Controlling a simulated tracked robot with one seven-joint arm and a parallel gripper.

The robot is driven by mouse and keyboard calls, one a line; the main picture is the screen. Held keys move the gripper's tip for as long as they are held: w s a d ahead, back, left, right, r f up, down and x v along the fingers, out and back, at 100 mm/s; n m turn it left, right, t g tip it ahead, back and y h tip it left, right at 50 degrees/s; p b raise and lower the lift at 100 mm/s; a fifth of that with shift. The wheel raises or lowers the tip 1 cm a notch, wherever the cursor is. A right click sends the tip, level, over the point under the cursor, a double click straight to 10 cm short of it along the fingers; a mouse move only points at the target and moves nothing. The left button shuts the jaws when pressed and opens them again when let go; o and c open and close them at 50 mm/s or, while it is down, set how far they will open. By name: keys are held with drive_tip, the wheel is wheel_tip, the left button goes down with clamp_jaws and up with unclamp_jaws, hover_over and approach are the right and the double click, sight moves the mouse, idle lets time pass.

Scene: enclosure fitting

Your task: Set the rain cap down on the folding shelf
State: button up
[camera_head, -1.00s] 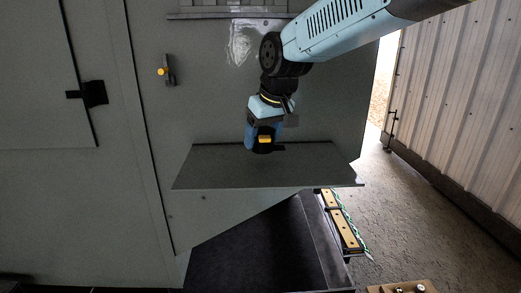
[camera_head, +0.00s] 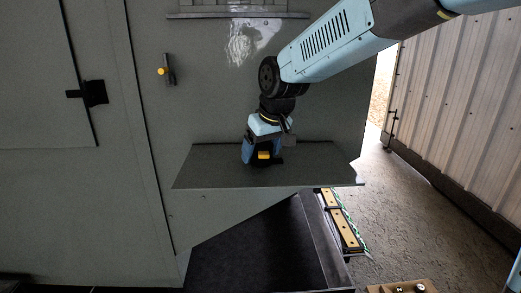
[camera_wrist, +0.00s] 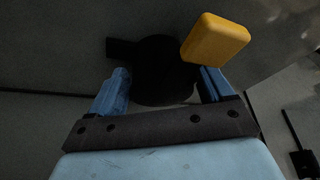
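The rain cap (camera_head: 272,163) is a dark, rounded piece with a yellow block (camera_head: 264,155) on it. In the wrist view the black rain cap (camera_wrist: 165,75) sits between my two blue fingers, and the yellow block (camera_wrist: 216,40) stands out at its right. My gripper (camera_head: 254,158) is shut on the cap and points down over the folding shelf (camera_head: 215,172). The shelf is a flat grey-green panel, folded out level from the enclosure wall. The cap is low over its middle; I cannot tell whether its underside touches.
The enclosure wall (camera_head: 215,110) rises behind the shelf and carries a latch with a yellow knob (camera_head: 163,71). The shelf is bare left and right of the cap. A corrugated wall (camera_head: 465,110) stands at the right, with open floor (camera_head: 400,215) before it.

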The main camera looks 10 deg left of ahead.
drive_tip(key=shift+o, duration=0.8)
drive_tip(key=shift+r, duration=0.2)
drive_tip(key=v, duration=1.2)
drive_tip(key=shift+d+f, duration=0.1)
